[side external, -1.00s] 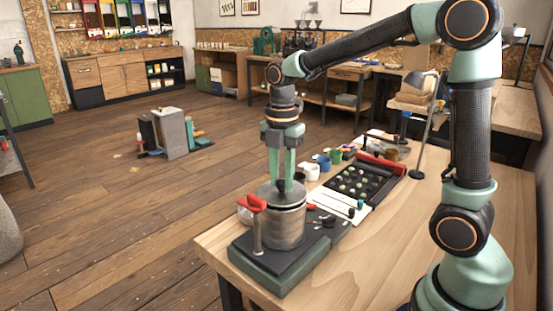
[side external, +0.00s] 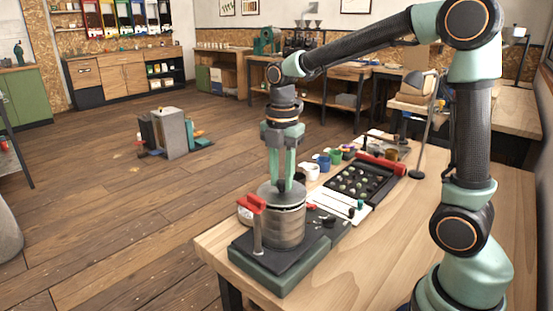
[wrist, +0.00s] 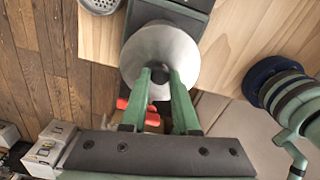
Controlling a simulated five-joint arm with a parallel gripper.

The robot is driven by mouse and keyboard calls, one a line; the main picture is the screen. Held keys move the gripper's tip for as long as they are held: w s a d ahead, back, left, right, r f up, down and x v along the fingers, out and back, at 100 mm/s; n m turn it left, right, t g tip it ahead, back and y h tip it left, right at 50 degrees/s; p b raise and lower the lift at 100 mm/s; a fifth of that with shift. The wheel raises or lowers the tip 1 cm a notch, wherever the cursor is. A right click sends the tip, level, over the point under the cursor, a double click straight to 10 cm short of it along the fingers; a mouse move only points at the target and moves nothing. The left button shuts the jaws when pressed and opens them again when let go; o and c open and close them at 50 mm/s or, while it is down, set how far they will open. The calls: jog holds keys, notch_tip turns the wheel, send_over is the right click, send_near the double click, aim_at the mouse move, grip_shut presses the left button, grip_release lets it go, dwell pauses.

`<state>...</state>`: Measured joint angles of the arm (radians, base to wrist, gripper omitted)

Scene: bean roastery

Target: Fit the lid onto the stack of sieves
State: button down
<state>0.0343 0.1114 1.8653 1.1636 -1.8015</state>
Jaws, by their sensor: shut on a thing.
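The stack of sieves (side external: 283,226) is a grey metal cylinder standing on a dark-topped green base (side external: 268,267) at the table's near left corner. The lid (side external: 267,195) is a grey disc on top of the stack; in the wrist view the lid (wrist: 185,60) is a pale round disc with a dark knob in its middle. My gripper (side external: 281,186) points straight down over the stack. In the wrist view its green fingers (wrist: 160,74) are closed on the knob. Whether the lid is fully seated on the rim cannot be told.
A red-handled clamp post (side external: 257,225) stands on the base close in front of the stack. A black tray of samples (side external: 357,183), several coloured cups (side external: 323,163) and a red roller (side external: 381,165) lie farther back. The table's right side is bare.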

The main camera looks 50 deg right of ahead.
jog(key=shift+f, duration=0.6)
jog(key=c, duration=0.9)
grip_release()
jog(key=shift+c, duration=0.2)
jog(key=shift+r, duration=0.1)
notch_tip(320, 180, up, 11)
jog(key=shift+s, duration=0.1)
jog(key=m+t, duration=0.2)
jog(key=m, duration=0.7)
send_near(282, 182)
jog(key=s, duration=0.3)
jog(key=s+a+f+m+t, duration=0.1)
jog(key=s+f+m+t, duration=0.2)
jog(key=m, duration=0.8)
jog(key=shift+s+f+t, duration=0.3)
jog(key=shift+s+f, duration=0.2)
jog(key=shift+s, duration=0.3)
